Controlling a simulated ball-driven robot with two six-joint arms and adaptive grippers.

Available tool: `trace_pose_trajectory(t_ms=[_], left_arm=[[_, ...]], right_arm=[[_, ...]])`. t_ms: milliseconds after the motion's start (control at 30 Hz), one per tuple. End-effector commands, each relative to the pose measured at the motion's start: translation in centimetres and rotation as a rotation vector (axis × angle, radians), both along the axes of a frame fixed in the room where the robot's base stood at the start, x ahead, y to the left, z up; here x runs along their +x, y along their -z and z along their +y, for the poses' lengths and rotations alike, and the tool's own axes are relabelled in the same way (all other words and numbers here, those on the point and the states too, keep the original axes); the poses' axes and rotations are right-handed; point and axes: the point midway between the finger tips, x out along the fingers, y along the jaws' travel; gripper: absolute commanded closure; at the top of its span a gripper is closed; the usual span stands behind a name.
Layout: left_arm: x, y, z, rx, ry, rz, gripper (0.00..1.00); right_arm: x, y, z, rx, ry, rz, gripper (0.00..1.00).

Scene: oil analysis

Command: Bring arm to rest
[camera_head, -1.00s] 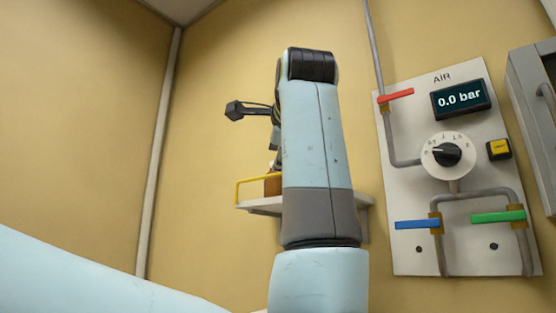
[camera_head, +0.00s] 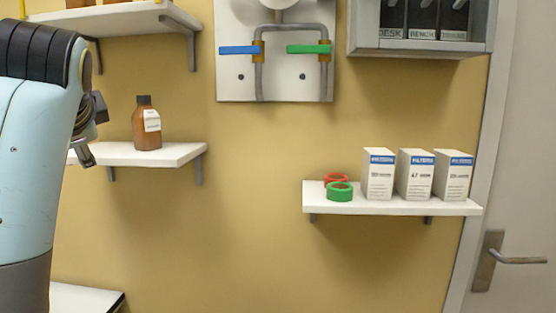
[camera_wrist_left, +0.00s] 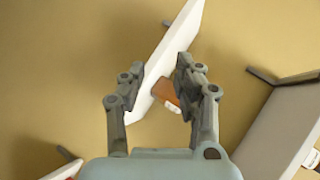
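My left arm (camera_head: 28,150) stands at the left edge of the head view, pale blue with a black joint. Part of my left gripper (camera_head: 92,130) shows behind it, near the left end of a white shelf (camera_head: 180,153); the arm hides the rest. In the left wrist view my left gripper (camera_wrist_left: 160,70) has its two fingers apart, with nothing held between them. Beyond the fingers are a tilted white shelf (camera_wrist_left: 172,55) and a brown bottle (camera_wrist_left: 164,92). I cannot tell whether they touch the fingers. My right gripper is in neither view.
A brown bottle (camera_head: 147,125) stands on the white shelf. A right shelf (camera_head: 390,205) holds red (camera_head: 337,179) and green (camera_head: 340,192) rings and several white boxes (camera_head: 415,174). A valve panel (camera_head: 230,85) and grey cabinet (camera_head: 420,47) hang above. A door (camera_head: 520,200) is right.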

Motion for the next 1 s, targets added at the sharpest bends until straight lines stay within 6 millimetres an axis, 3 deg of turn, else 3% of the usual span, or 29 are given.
trace_pose_trajectory(t_ms=[33, 100, 200, 300, 500, 767, 800, 1000], left_arm=[[-2.0, 4.4, 0.1, -0.071, -0.017, 0.030, 0.68], [-4.9, 9.6, -0.1, -0.186, -0.048, 0.060, 0.68], [-9.8, 15.9, -0.6, -0.346, -0.105, 0.111, 0.68], [-14.6, 20.3, -1.3, -0.477, -0.168, 0.161, 0.68], [-22.6, 25.4, -2.7, -0.662, -0.287, 0.255, 0.68], [-31.7, 28.6, -4.4, -0.832, -0.448, 0.375, 0.68], [-30.9, 30.8, -4.3, -0.831, -0.450, 0.372, 0.68], [-29.7, 39.0, -3.8, -0.826, -0.464, 0.388, 0.68]], right_arm=[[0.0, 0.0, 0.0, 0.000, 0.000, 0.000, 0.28], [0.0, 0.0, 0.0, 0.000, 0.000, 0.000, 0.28], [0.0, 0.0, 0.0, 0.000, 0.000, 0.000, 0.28], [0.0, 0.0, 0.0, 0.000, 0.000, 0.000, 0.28], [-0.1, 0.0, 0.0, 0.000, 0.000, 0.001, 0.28], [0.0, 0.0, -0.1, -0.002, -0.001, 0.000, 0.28], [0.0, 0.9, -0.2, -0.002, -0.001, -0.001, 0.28], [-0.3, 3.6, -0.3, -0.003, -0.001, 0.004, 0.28]])
